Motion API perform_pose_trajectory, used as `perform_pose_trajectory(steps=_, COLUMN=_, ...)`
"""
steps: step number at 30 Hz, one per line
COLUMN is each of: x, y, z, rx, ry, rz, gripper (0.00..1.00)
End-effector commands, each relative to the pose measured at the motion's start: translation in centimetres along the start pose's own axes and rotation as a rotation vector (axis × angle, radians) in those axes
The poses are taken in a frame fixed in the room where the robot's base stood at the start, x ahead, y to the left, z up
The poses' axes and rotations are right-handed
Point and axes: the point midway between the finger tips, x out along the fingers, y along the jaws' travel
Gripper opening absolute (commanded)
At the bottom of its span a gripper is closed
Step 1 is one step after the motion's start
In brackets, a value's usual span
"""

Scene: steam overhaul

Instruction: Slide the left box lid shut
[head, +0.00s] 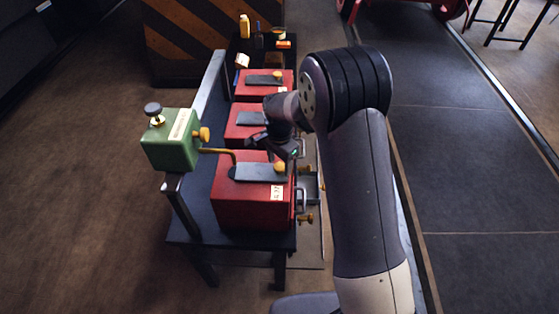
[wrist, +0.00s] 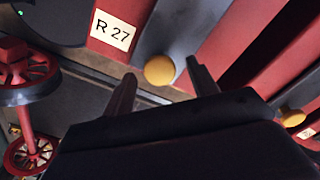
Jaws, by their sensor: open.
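The nearest red box (head: 247,207) stands at the near end of a dark bench and is the leftmost seen from the bench's right side. Its grey lid (head: 256,173) lies on top, with a small dark gap at its left end. A yellow knob (head: 279,167) sits at the lid's right end. My gripper (head: 294,153) is open and empty just above and behind this knob. In the wrist view the knob (wrist: 160,70) shows between the two fingertips (wrist: 157,72), with the grey lid (wrist: 185,25) beyond. Contact cannot be told.
Two more red boxes (head: 244,122) (head: 253,90) with grey lids stand farther along the bench (head: 196,207). A green box (head: 170,143) on a post has a brass pipe reaching toward the nearest lid. Brass fittings (head: 305,218) stick out at the bench's right side. Open floor lies right.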

Motion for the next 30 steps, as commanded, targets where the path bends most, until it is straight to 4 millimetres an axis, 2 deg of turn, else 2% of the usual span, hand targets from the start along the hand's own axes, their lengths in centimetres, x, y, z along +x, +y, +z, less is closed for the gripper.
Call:
perform_pose_trajectory(steps=11, x=0.61, y=0.01, z=0.0, rx=0.0, ry=0.0, rz=0.0, gripper=0.55)
perform_pose_trajectory(steps=30, x=0.56, y=0.01, z=0.0, rx=0.0, ry=0.0, rz=0.0, gripper=0.03)
